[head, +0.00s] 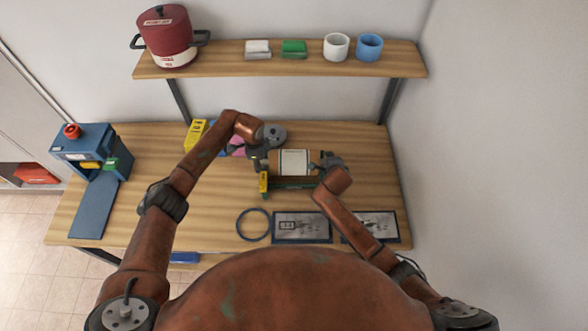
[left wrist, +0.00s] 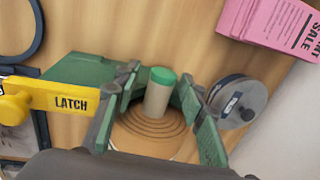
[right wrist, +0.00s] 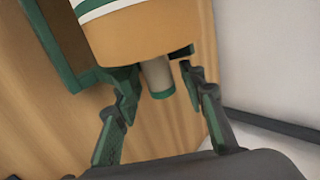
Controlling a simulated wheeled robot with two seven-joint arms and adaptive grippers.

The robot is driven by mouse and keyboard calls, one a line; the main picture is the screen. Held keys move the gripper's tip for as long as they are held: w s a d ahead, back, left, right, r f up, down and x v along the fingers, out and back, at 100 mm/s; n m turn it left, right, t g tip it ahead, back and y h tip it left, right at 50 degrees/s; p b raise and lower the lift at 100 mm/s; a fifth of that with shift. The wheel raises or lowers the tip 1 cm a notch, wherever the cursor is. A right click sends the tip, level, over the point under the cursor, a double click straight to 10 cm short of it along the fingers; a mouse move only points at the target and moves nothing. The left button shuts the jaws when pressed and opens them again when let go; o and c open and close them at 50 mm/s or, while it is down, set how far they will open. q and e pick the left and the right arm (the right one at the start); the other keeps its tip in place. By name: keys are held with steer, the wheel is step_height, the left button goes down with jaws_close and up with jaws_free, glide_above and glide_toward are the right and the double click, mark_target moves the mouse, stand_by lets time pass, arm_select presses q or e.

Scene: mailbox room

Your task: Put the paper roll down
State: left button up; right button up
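The paper roll (head: 294,162), brown with a white label, lies sideways on the right half of the table. My left gripper (head: 266,157) is at its left end and my right gripper (head: 322,164) at its right end. In the left wrist view, the ringed roll end (left wrist: 150,132) and a grey stub with a green tip (left wrist: 158,92) show between spread fingers. In the right wrist view, the roll (right wrist: 140,35) and a similar stub (right wrist: 157,78) show, with gaps to the open fingers. A green holder (head: 292,185) with a yellow latch (left wrist: 66,97) is beside the roll; whether the roll rests on it is unclear.
A grey disc (head: 275,134), pink stack (head: 237,141) and yellow box (head: 195,134) stand behind. A blue ring (head: 252,224) and framed pictures (head: 302,227) lie in front. A blue device (head: 90,150) stands left. The shelf (head: 220,62) overhangs the back. Left-centre table is clear.

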steer(key=shift+s+r, duration=0.1)
steer(key=shift+s, duration=0.05)
arm_select(q)
step_height(320, 180, up, 11)
steer(key=s, duration=0.1)
steer(key=shift+s, duration=0.35)
arm_select(e)
steer(key=v, duration=1.1)
steer(key=shift+s+r, duration=0.2)
steer(key=shift+r, duration=0.05)
